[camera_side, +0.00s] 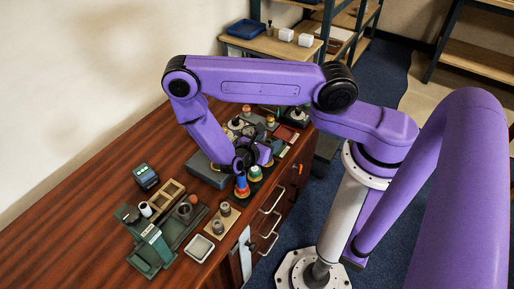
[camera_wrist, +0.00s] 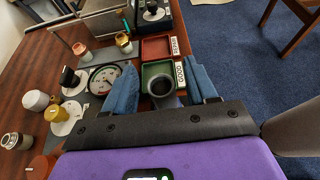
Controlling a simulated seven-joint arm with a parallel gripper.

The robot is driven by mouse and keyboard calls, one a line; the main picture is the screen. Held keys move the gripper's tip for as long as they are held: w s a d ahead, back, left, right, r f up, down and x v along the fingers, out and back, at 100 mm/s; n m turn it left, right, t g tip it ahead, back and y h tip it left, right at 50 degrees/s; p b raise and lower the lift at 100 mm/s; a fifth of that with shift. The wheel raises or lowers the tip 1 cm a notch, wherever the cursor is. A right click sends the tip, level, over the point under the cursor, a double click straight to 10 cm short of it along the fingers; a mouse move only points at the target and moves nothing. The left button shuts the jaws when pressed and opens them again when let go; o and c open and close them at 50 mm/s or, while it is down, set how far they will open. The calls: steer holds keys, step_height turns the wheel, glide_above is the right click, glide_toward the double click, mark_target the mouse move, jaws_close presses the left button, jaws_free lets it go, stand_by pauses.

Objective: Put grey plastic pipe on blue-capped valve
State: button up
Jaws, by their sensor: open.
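A dark grey hollow cylinder (camera_wrist: 161,86), which looks like the grey plastic pipe, stands upright at the green tray (camera_wrist: 150,70) marked GOOD. My gripper (camera_wrist: 163,72) is open, with one blue-grey finger on each side of the cylinder. I cannot tell whether either finger touches it. In the side view a valve with a blue cap (camera_side: 241,187) appears at the bench's front edge, beside a green-topped one (camera_side: 255,172). My wrist and hand hide the fingers and pipe there. I cannot pick out the blue cap in the wrist view.
A red tray (camera_wrist: 158,47) marked REPAIR lies beyond the green one. A round gauge (camera_wrist: 103,79) and several capped fittings stand left of my gripper. In the side view, a green fixture (camera_side: 152,250), a board with two grey stubs (camera_side: 219,218) and a white-rimmed tray (camera_side: 199,248) fill the near bench.

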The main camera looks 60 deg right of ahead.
steer(key=v, duration=1)
step_height(320, 180, up, 12)
steer(key=s+a+m+y, duration=0.2)
steer(key=m+y, duration=0.2)
steer(key=y, duration=0.2)
steer(key=s+d+r+m+y, duration=0.1)
steer(key=s+r+y, duration=0.7)
steer(key=s, duration=0.5)
step_height(320, 180, up, 2)
steer(key=shift+r, duration=0.15)
